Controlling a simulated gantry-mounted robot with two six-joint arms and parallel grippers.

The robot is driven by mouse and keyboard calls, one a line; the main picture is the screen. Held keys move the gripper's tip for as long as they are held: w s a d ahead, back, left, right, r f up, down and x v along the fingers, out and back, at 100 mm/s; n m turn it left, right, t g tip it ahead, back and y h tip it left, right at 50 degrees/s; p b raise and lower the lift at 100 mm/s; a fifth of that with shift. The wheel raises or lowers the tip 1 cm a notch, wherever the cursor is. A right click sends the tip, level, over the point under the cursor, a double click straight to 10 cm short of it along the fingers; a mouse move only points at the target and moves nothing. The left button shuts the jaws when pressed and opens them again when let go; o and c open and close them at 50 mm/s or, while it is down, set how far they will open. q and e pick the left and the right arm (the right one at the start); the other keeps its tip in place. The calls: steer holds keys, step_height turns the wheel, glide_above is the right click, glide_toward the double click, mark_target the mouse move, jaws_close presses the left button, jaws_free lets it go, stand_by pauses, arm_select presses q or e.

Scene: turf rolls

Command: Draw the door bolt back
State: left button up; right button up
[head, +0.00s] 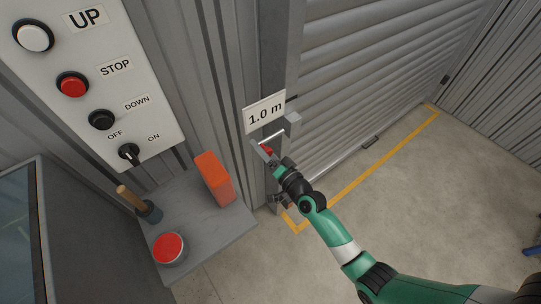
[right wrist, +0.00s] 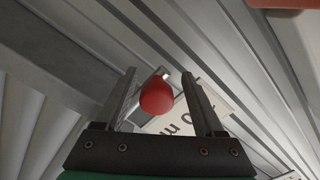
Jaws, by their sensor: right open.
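The door bolt (head: 272,134) is a bright metal rod in a grey bracket on the door post, below a "1.0 m" sign. Its red knob (head: 266,150) is partly hidden by my right gripper (head: 273,162). In the right wrist view the red knob (right wrist: 157,96) shows between the two open fingers of my right gripper (right wrist: 163,92), with gaps on both sides. I cannot tell how deep between the fingers it sits. The ribbed roller door (head: 370,70) is to the right of the bolt. My left gripper is not in view.
A control panel (head: 55,115) with buttons and an OFF/ON switch is at the upper left. A grey shelf (head: 195,200) below holds an orange block (head: 214,178), a red-topped tin (head: 169,248) and a wooden-handled tool (head: 140,205). The floor at right is mostly clear, with yellow lines.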

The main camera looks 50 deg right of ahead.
steer(key=v, duration=1)
steer(key=shift+s, duration=0.35)
steer(key=shift+a, duration=0.2)
